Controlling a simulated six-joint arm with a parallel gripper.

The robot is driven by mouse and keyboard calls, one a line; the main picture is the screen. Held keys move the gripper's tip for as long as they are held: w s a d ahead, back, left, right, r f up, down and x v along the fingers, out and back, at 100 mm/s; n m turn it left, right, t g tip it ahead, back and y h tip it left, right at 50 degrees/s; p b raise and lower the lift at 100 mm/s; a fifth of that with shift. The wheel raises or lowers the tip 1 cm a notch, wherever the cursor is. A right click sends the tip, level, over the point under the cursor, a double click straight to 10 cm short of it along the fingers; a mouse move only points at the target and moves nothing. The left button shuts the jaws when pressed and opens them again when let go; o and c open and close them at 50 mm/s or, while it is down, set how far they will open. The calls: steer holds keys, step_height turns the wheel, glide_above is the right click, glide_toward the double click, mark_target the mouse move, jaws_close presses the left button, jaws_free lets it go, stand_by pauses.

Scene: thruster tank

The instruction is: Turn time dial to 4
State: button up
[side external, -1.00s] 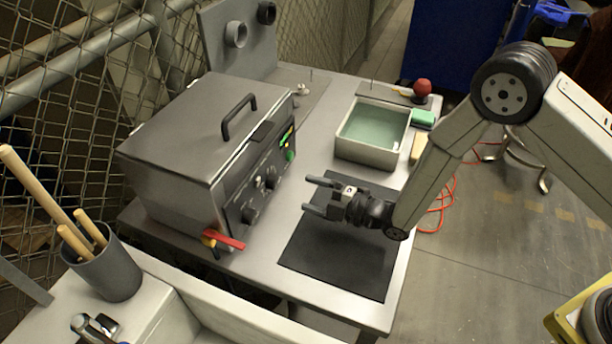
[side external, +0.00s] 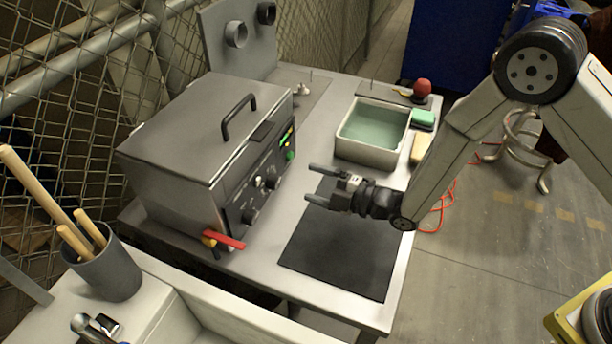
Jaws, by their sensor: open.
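A grey metal tank (side external: 185,150) with a lid and black handle stands on the left of the table. Its dark front panel carries several dials, among them a lower dial (side external: 249,214) and a dial above it (side external: 270,182). I cannot tell which is the time dial, and the markings are too small to read. A green button (side external: 290,155) and lit display sit higher on the panel. My gripper (side external: 311,183) is open and empty, its fingers pointing left at the panel, apart from the dials, above the black mat.
A red-handled valve (side external: 224,239) sticks out at the tank's lower front corner. A basin of greenish liquid (side external: 345,155) stands behind my gripper, with a green sponge (side external: 423,118) beside it. The black mat (side external: 335,262) is bare.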

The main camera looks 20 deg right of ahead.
steer(key=r, duration=0.1)
steer(key=n, duration=1.5)
glide_toward(278, 185)
steer(key=shift+w+a+f+y, duration=0.1)
steer(key=shift+w+a+y, duration=0.15)
steer(key=shift+w+y, duration=0.05)
steer(key=shift+a, duration=0.1)
steer(key=shift+m, duration=0.3)
steer(key=shift+x, duration=3.85)
jaws_close()
